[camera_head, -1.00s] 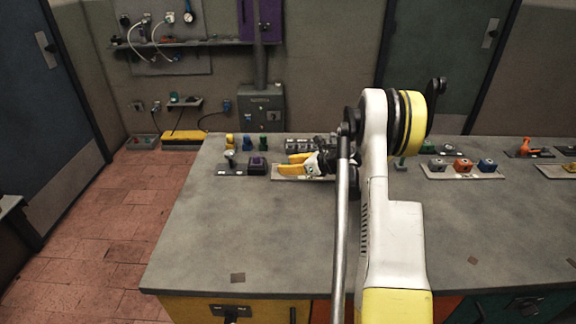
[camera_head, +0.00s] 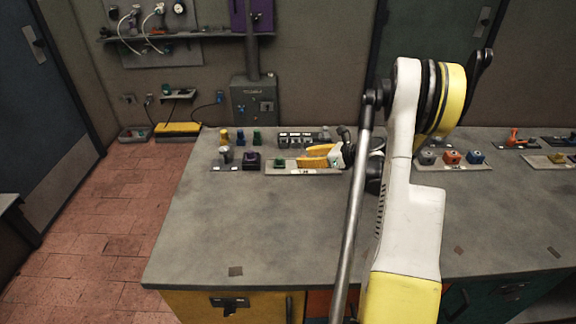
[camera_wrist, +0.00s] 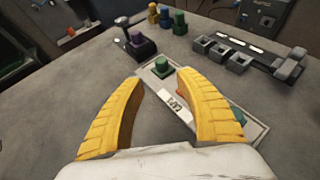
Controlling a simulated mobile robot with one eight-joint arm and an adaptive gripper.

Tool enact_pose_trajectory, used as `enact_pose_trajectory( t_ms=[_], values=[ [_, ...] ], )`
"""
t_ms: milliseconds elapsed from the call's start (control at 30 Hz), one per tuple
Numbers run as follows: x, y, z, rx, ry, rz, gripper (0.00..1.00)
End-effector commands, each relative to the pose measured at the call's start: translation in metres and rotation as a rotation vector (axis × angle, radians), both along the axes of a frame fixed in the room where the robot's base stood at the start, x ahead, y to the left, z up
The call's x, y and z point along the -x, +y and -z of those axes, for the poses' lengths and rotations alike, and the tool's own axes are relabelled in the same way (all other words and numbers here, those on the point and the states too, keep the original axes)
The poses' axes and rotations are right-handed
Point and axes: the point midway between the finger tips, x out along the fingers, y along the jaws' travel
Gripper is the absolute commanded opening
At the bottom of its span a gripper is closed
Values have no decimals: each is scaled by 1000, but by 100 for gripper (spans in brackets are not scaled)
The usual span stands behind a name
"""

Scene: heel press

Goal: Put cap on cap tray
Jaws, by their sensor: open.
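The cap tray is a pale plate labelled "CAPS" (camera_wrist: 181,103) in the wrist view; its left part also shows in the head view (camera_head: 290,172). A green cap (camera_wrist: 163,71) sits at one end of it, at the left end in the head view (camera_head: 280,162). Another green piece (camera_wrist: 238,115) shows beside my right finger, at the tray's other end. A bit of orange shows behind that finger, mostly hidden. My gripper (camera_wrist: 165,86) is open with two yellow fingers spread over the tray, nothing visible between the tips. In the head view the gripper (camera_head: 304,157) points left.
A dark press-like holder with a purple top (camera_head: 251,159) stands left of the tray. Yellow, blue and green pieces (camera_head: 240,138) and a grey slotted rack (camera_head: 297,140) stand behind. Another tray (camera_head: 455,165) with grey, orange and blue pieces lies right.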

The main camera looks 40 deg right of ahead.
Motion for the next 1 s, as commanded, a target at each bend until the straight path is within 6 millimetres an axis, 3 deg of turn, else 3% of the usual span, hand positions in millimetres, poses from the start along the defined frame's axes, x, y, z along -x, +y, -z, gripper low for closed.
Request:
enact_pose_trajectory(
  t_ms=[167, 333, 467, 700, 900, 1000],
  values=[
    [-10, 46, -33, 185, 17, -127, 42],
    [-7, 126, -79, 522, 26, -371, 42],
    [11, 185, -108, 787, 14, -579, 42],
    [73, 277, -144, 1272, -60, -997, 42],
    [140, 330, -156, 1671, -167, -1365, 42],
    [172, 346, -156, 1858, -231, -1542, 42]
  ],
)
